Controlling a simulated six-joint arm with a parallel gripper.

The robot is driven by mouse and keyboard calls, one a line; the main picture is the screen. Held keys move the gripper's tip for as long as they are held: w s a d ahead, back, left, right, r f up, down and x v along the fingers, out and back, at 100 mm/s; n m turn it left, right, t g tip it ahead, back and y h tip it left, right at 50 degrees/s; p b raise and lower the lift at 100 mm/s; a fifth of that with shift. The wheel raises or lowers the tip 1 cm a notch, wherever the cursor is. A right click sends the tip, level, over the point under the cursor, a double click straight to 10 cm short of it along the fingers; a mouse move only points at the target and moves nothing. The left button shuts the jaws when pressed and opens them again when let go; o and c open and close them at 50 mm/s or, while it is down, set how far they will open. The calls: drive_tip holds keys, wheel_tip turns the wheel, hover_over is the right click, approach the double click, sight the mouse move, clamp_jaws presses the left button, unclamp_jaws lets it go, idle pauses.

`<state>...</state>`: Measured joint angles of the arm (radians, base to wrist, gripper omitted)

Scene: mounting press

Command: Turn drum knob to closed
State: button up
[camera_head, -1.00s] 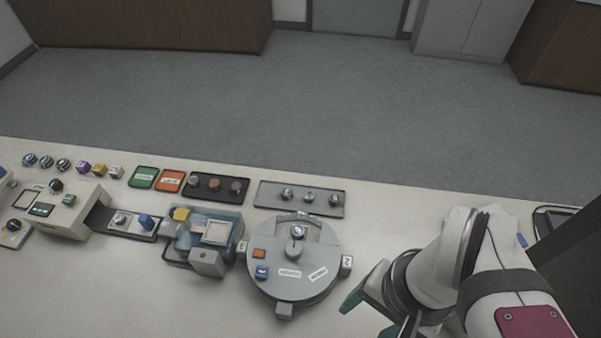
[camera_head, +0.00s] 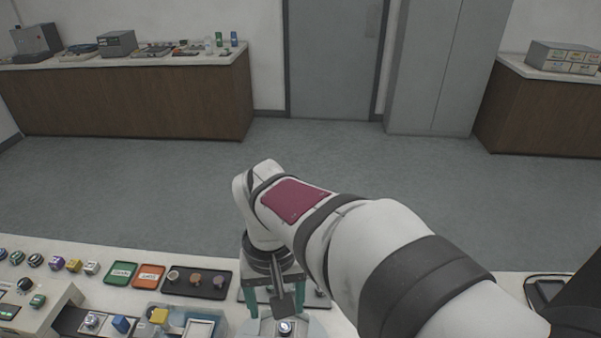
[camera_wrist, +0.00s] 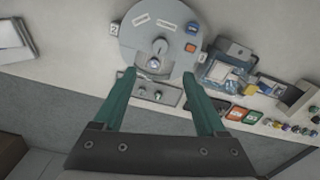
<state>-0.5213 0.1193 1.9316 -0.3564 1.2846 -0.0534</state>
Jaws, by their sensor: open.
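The drum is a round grey unit (camera_wrist: 130,40) with labels and a blue and an orange button on top. Its knob (camera_wrist: 153,62) is a silver-topped piece beside a grey raised part at the disc's edge nearest my fingers in the wrist view. In the head view only the drum's far part (camera_head: 315,329) and the knob (camera_head: 285,327) show at the bottom edge. My gripper (camera_wrist: 159,74) is open with teal fingers pointing down, apart and empty. The knob appears between the fingertips in the wrist view; I cannot tell the height gap. The gripper (camera_head: 276,303) also shows in the head view.
A grey tray with several small knobs (camera_wrist: 157,94) lies beside the drum, partly behind my fingers. A dark tray of round pieces (camera_head: 197,282), an orange card (camera_head: 149,276) and a green card (camera_head: 121,273) lie left. A blue clear-sided unit (camera_wrist: 222,73) stands beside the drum.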

wheel_tip(320, 180, down, 16)
drive_tip(key=shift+r, duration=0.15)
clamp_jaws()
idle(0.3)
drive_tip(key=shift+a, duration=0.1)
idle(1.0)
